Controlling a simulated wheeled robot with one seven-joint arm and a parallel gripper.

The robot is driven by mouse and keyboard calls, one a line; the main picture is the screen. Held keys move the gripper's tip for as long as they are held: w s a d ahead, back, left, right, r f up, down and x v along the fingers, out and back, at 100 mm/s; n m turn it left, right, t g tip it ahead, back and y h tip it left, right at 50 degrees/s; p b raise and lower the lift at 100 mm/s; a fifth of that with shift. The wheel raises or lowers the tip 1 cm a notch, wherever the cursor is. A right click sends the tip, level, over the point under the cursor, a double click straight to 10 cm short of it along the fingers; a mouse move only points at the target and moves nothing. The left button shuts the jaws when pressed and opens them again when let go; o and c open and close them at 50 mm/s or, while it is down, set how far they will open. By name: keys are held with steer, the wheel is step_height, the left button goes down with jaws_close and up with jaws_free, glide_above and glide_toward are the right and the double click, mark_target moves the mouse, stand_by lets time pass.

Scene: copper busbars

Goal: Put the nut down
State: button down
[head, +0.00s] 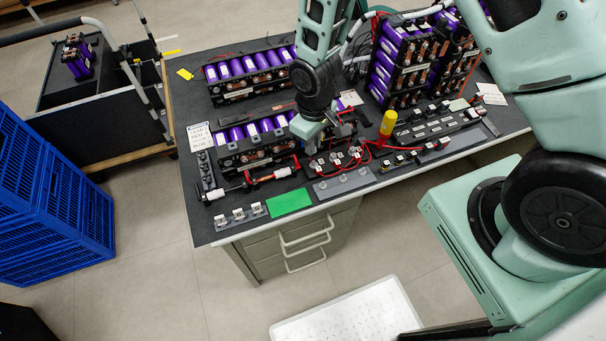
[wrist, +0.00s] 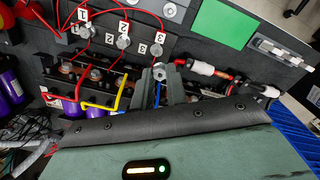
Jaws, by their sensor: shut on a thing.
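My gripper (wrist: 161,82) is shut on a small silver nut (wrist: 159,71), held between the fingertips in the wrist view. In the head view my gripper (head: 307,138) is over the front of the table, by the front battery module, and the nut is hidden there. Beyond the fingertips in the wrist view is a dark strip with numbered white tags (wrist: 124,28) and round silver fasteners (wrist: 123,41). A grey plate with round pads (head: 345,185) lies at the table's front edge. I cannot tell whether the held nut touches anything.
A green mat (head: 289,202) lies left of the grey plate. A tool with red and white parts (head: 270,176) lies behind it. Purple battery modules (head: 250,72), red cables (head: 375,147) and a yellow-topped bottle (head: 389,122) crowd the table (head: 210,232). Blue crates (head: 50,205) stand at left.

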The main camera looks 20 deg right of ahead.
mark_target(289, 202)
steer(key=s+a+r+m+b, duration=0.2)
steer(key=s+a+m+b, duration=0.45)
steer(key=a+m, duration=0.25)
steer(key=shift+m, duration=0.4)
steer(key=f, duration=0.9)
steer(key=shift+s+a+f, duration=0.1)
steer(key=shift+s+f, duration=0.25)
steer(key=shift+f, duration=0.2)
steer(key=c, duration=1.4)
jaws_free()
steer(key=shift+r, duration=0.1)
